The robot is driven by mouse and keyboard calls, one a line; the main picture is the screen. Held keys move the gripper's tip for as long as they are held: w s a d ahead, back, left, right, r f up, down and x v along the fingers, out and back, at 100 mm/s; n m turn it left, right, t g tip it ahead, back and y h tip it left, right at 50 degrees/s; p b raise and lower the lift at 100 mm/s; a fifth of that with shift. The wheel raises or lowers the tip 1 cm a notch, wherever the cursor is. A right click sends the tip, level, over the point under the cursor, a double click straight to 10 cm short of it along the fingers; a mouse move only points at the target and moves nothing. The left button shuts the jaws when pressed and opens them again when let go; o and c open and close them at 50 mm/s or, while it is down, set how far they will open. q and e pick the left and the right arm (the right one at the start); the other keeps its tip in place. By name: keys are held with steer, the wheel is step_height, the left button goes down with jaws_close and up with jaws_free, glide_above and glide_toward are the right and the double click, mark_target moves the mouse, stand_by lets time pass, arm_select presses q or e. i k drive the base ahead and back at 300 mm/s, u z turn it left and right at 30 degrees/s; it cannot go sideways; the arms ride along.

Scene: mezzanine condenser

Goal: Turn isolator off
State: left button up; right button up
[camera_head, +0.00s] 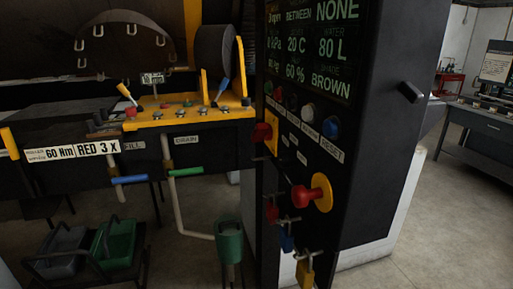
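A dark control cabinet (385,135) stands right of centre. On its front, a red handle (262,132) sits on a yellow plate, seen at a steep angle; it looks like the isolator, but its position marks cannot be read. Lower and nearer, a large red knob (304,197) stands out from a round yellow disc (321,192). Neither of my grippers shows in this view, and nothing touches the handle or the knob.
Red (271,212), blue (286,241) and yellow (305,272) padlocks hang below the knob. Left are a yellow-topped bench (190,117), blue (130,179) and green (186,171) valve levers and a green funnel (229,240). Floor is clear at right.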

mark_target(261, 130)
steer(key=u, duration=0.05)
steer(key=i, duration=1.1)
steer(key=z, duration=0.65)
